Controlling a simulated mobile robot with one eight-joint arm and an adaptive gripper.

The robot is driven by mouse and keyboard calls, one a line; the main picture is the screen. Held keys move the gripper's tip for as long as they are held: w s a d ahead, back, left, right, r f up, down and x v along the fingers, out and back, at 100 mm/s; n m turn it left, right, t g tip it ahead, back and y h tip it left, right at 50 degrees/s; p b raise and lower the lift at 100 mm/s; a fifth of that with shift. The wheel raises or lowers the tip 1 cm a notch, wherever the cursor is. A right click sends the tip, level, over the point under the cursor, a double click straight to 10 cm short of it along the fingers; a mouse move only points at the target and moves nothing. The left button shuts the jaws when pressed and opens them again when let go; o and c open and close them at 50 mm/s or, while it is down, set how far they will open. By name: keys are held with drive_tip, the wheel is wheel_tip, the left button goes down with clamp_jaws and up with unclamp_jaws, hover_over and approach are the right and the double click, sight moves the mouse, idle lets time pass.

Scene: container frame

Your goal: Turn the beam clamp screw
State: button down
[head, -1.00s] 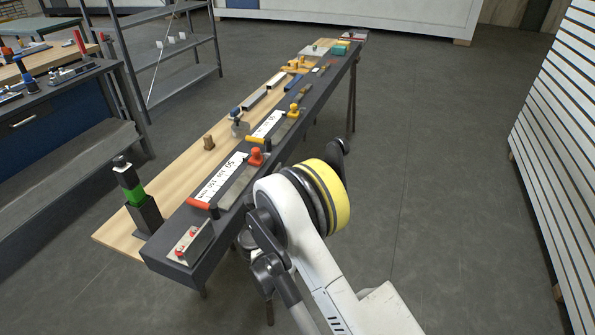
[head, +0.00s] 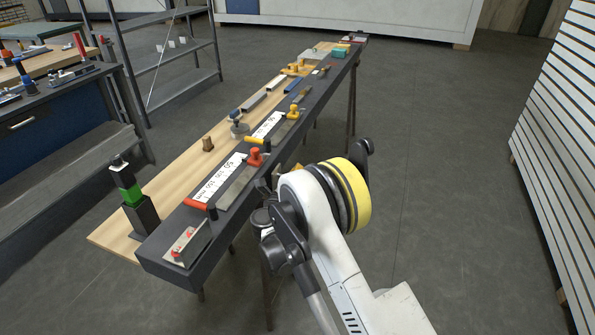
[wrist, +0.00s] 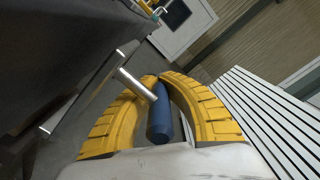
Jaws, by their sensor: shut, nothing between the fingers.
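In the wrist view, a blue cylindrical screw handle (wrist: 160,117) with a bare metal rod (wrist: 136,84) stands against the yellow fingers of my gripper (wrist: 160,79). The fingers are shut, with their tips together just above the handle's upper end. The handle lies in the middle between the finger curves; I cannot tell whether they touch it. The rod runs up and left towards a flat metal bar (wrist: 85,88) beside the dark beam (wrist: 60,40). In the head view, my arm hides the gripper and this handle, at the right side of the long dark beam (head: 160,262).
A workbench (head: 60,155) stands further left. Open floor (head: 440,180) lies to the right.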

drive_tip(key=shift+a+r+t, duration=0.1)
drive_tip(key=shift+r+t, duration=0.05)
drive_tip(key=shift+t, duration=0.35)
drive_tip(key=c, duration=1.3)
unclamp_jaws()
drive_tip(key=shift+s, duration=0.1)
drive_tip(key=shift+c, duration=0.2)
drive_tip(key=v, duration=1.2)
drive_tip(key=shift+a, duration=0.15)
